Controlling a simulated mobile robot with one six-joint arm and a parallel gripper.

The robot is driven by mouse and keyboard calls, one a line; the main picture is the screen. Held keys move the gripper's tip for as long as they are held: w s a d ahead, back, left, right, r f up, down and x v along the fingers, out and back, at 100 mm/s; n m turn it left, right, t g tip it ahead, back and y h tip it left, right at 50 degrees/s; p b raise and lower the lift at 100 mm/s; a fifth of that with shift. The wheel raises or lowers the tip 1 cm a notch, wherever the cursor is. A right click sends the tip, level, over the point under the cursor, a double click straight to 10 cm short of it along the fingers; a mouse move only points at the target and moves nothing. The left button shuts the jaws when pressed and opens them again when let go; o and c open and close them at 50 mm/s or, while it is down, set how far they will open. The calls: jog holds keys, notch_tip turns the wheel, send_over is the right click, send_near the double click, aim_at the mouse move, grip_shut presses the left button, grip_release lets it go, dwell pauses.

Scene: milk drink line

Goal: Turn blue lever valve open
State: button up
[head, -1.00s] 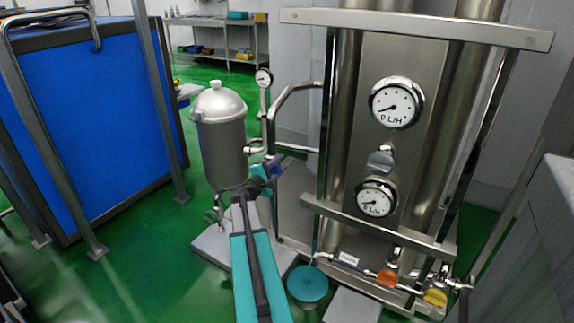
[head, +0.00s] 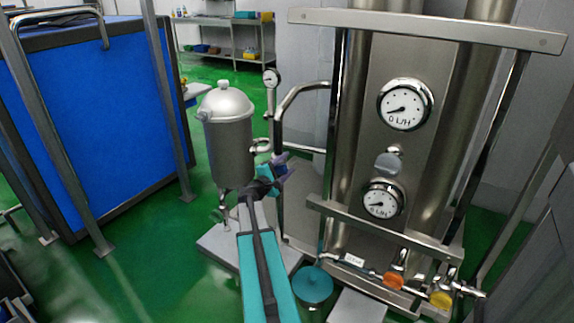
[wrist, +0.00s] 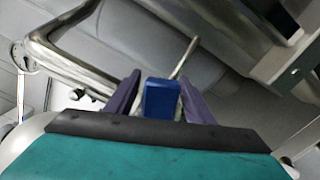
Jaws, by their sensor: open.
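The blue lever (wrist: 161,98) shows as a blue block in the wrist view, between my gripper's two purple fingers. My gripper (wrist: 160,84) is open, with one finger on each side of the lever. Narrow gaps seem to show beside the block, but I cannot tell whether either finger touches it. In the head view my gripper (head: 282,166) is beside the pipework, right of the steel vessel (head: 229,140). There the lever cannot be made out clearly behind my gripper. A thin metal rod (wrist: 184,58) shows beyond the lever in the wrist view.
A bent steel pipe (head: 300,93) and small gauge (head: 271,78) stand close to my gripper. The steel column frame with two dials (head: 405,104) is to the right. Orange (head: 393,281) and yellow (head: 440,299) handles sit low. Green floor lies open at left.

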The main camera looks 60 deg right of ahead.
jog(key=a, duration=1.3)
jog(key=shift+w+a, duration=0.15)
jog(key=shift+a, duration=0.15)
